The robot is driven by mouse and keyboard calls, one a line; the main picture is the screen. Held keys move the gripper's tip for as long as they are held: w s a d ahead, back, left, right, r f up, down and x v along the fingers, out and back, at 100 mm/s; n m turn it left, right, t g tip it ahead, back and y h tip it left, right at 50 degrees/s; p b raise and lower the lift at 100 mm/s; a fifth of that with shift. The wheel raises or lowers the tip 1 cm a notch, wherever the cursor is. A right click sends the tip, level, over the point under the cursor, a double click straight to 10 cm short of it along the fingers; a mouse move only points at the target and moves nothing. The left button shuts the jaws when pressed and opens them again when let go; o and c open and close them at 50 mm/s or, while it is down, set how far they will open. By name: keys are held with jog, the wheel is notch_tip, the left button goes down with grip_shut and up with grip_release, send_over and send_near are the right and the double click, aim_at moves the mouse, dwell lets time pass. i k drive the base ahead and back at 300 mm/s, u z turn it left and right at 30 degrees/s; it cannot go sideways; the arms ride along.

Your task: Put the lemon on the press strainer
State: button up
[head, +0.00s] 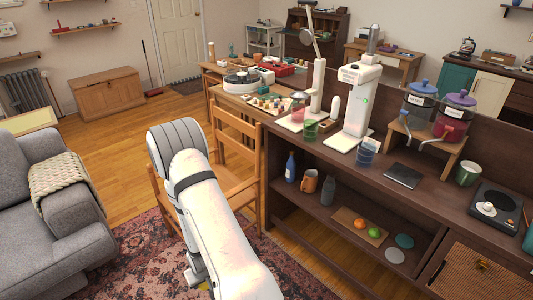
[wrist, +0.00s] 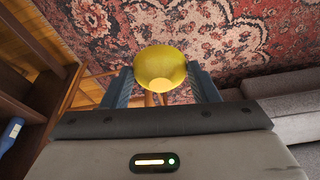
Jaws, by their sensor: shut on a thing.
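The yellow lemon (wrist: 163,58) is between the two blue-grey fingers of my gripper (wrist: 162,82) in the wrist view. The gripper is shut on it. In the head view my arm hides most of the gripper and lemon. A white lever press (head: 318,85) stands on the wooden counter, with a small cone-shaped part over a reddish glass at its left. I cannot tell for certain which part is the strainer.
A wooden chair (head: 235,150) is between my arm and the counter (head: 285,150). A grey sofa (head: 50,220) is at left. The lower shelf holds fruit (head: 374,233).

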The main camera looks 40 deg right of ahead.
aim_at(299, 94)
jog(key=z, duration=0.45)
jog(key=i, duration=0.95)
jog(key=z, duration=0.95)
